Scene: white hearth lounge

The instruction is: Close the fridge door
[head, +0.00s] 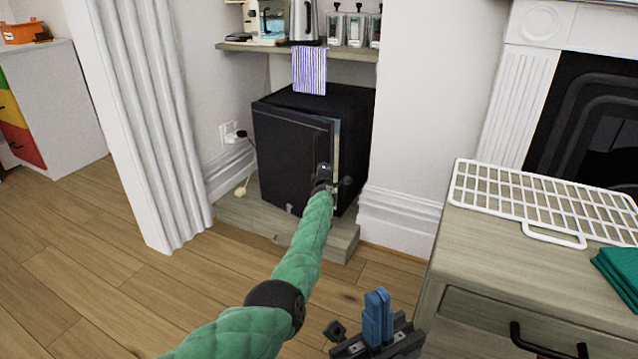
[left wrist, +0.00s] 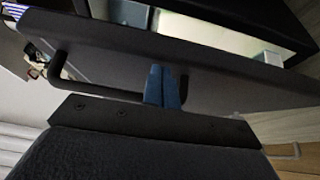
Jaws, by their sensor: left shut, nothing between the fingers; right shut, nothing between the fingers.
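The black fridge (head: 357,135) stands on a low wooden plinth in the alcove. Its door (head: 290,148) is ajar, with a pale strip of the inside showing at its right edge. The left wrist view shows the door (left wrist: 215,80) from close up, with the lit interior (left wrist: 205,28) beyond its edge. A dark bar handle (left wrist: 62,78) is on the door front. My left gripper (left wrist: 162,85) is shut, its blue fingertips at the door front beside the handle; contact is unclear. My right gripper (head: 378,305) is shut and empty, low in front.
A striped cloth (head: 309,71) hangs from the shelf (head: 345,53) above the fridge. A white column (head: 140,120) stands at left. A drawer cabinet (head: 450,250) with a white wire rack (head: 545,202) and green cloth is at right. The wooden floor at left is clear.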

